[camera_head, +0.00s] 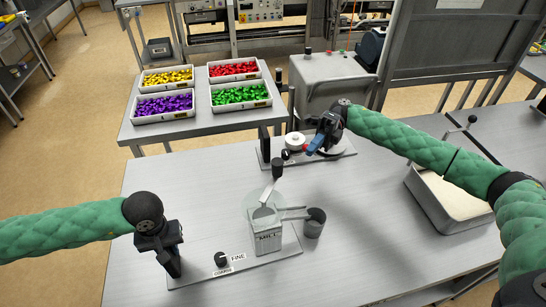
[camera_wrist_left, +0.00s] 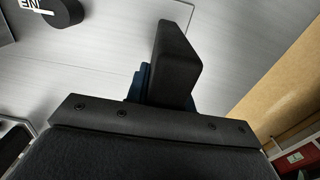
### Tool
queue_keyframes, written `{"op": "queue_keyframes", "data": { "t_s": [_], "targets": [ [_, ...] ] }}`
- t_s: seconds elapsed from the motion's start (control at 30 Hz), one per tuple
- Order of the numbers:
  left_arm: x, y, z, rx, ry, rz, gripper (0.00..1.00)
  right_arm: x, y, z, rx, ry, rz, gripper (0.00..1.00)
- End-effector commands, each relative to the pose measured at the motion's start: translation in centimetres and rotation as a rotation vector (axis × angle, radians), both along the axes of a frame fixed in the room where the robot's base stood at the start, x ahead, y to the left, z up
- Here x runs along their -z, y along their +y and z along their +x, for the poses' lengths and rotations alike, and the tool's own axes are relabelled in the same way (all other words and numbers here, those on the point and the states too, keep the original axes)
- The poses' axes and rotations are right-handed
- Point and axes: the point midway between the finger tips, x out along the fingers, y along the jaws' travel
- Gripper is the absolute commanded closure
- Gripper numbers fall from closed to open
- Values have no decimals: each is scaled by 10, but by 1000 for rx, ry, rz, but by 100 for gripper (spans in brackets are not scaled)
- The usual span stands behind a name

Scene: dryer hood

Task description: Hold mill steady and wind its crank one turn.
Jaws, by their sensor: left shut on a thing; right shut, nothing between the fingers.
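The mill (camera_head: 267,242) is a pale box labelled MILL on a flat base plate (camera_head: 235,271) at the front of the table. Its crank (camera_head: 268,192) rises from the top, with a black knob (camera_head: 278,168) pointing away from me. A black upright grip (camera_head: 172,262) stands at the plate's left end. My left gripper (camera_head: 166,250) is shut on this grip, which also shows as a black block in the left wrist view (camera_wrist_left: 176,65). My right gripper (camera_head: 317,143), with blue fingers, is shut and empty, beyond and right of the crank knob, apart from it.
A dark cup (camera_head: 314,222) stands right of the mill. A black COARSE/FINE dial (camera_head: 221,258) sits on its plate. Behind, a second fixture with a white round part (camera_head: 295,141) lies close to my right gripper. A sand-filled tray (camera_head: 452,196) is at right.

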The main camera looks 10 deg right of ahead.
Motion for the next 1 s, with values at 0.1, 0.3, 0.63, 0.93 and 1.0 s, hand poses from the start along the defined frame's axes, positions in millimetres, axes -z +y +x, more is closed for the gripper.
{"op": "queue_keyframes", "data": {
  "t_s": [0.1, 0.3, 0.63, 0.93, 1.0],
  "targets": [
    [2, 0, 0, 0, 2, 2, 100, 1, 0, 0, 0, 0, 0, 100],
    [2, 0, 0, 0, 1, 2, 100, 1, 0, 0, 0, 0, 0, 100],
    [1, 0, 0, 0, 0, 1, 51, 1, 0, 0, 0, 0, 0, 100],
    [-4, 0, 0, 0, -1, 0, 51, 0, 0, 0, 0, 0, 0, 100],
    [-11, 0, 1, 0, -1, -1, 51, 0, 0, 0, 0, 0, 0, 100]
  ]
}}
